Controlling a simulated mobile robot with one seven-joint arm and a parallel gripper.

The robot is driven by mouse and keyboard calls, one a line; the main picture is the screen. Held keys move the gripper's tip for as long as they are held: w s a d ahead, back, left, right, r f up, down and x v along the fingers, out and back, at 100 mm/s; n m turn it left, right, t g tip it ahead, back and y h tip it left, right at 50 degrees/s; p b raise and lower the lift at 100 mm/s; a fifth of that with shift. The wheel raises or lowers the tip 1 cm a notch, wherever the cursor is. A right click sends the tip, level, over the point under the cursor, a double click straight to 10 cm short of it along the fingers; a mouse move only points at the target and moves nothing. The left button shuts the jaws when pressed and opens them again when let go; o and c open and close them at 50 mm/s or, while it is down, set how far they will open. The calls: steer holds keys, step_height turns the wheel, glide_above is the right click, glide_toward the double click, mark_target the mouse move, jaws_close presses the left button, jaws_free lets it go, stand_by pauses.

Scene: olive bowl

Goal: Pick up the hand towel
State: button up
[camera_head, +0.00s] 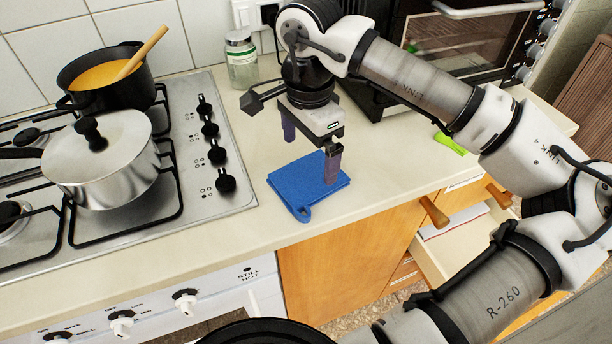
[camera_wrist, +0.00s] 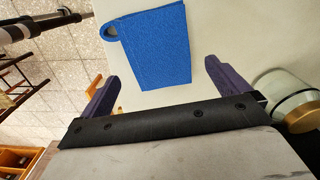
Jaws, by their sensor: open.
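The hand towel (camera_head: 300,186) is a folded blue cloth with a small hanging loop at its front corner. It lies flat on the countertop, right of the stove. In the wrist view the towel (camera_wrist: 152,45) shows beyond the fingertips, mostly between their lines, with its loop at the upper left. My gripper (camera_head: 310,150) is open and points down above the towel; one finger overlaps the towel's right part in the head view. In the wrist view both purple fingers of my gripper (camera_wrist: 160,75) are wide apart with nothing between them.
A gas stove (camera_head: 225,200) with a steel lidded pot (camera_head: 110,180) and a black pot of orange food (camera_head: 140,90) stands left. A glass jar (camera_head: 241,62) stands behind the towel. An oven (camera_head: 455,40) is at back right. A drawer (camera_head: 455,230) below the counter is open.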

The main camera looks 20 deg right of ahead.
mark_target(306, 175)
steer(key=f+p, duration=0.1)
steer(key=f, duration=0.4)
steer(key=shift+w+a+f+p, duration=0.15)
steer(key=shift+a+f+p, duration=0.05)
steer(key=shift+f+p, duration=0.15)
steer(key=shift+c, duration=0.4)
steer(key=shift+r, duration=0.1)
steer(key=c, duration=1)
steer(key=shift+c, duration=0.2)
steer(key=shift+r, duration=0.1)
